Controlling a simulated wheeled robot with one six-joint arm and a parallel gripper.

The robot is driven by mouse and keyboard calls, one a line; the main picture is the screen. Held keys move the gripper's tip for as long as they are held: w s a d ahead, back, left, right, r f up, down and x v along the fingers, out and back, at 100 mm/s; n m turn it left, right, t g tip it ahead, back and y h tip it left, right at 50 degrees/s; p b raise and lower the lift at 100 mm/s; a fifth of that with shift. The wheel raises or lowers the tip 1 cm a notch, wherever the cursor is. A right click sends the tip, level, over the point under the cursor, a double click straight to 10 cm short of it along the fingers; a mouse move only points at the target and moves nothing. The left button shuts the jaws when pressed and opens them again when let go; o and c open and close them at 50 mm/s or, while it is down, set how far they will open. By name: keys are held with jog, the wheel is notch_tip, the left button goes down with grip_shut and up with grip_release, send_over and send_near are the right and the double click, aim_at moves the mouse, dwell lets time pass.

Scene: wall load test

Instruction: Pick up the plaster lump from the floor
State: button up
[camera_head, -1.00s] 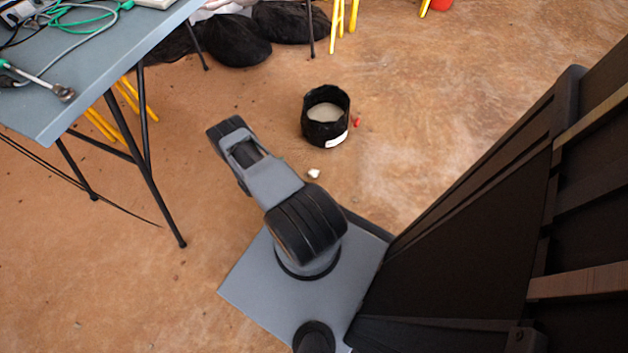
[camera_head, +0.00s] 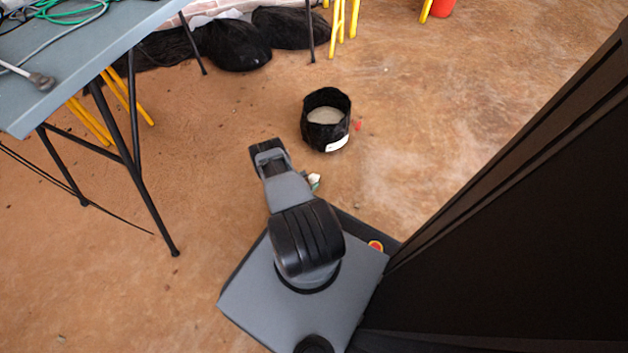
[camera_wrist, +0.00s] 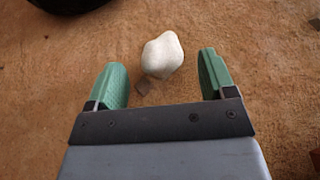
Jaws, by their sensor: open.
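The plaster lump (camera_wrist: 163,55) is a small white rounded piece lying on the brown floor. In the wrist view it sits just beyond and between the fingertips, apart from both. In the head view the lump (camera_head: 314,180) shows small and pale to the right of my arm, partly hidden near it. My gripper (camera_wrist: 162,75) is open and empty, with two green fingers spread wide.
A black bucket-like bag (camera_head: 325,119) with pale contents stands beyond the lump. A small red piece (camera_head: 358,125) lies beside it. A grey table (camera_head: 75,75) with cables stands at the left on thin legs. Black bags (camera_head: 236,43) lie at the back. Open floor (camera_head: 440,120) lies to the right.

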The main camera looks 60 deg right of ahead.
aim_at(315, 176)
jog(key=b+x, duration=0.2)
jog(key=x, duration=0.1)
jog(key=shift+s+d+f, duration=0.1)
jog(key=shift+d+f, duration=0.1)
jog(key=shift+f, duration=0.05)
jog(key=shift+x, duration=0.75)
jog(key=shift+r, duration=0.15)
jog(key=shift+c, duration=0.4)
jog(key=c, duration=1)
jog(key=shift+o, duration=0.2)
jog(key=shift+r, duration=0.1)
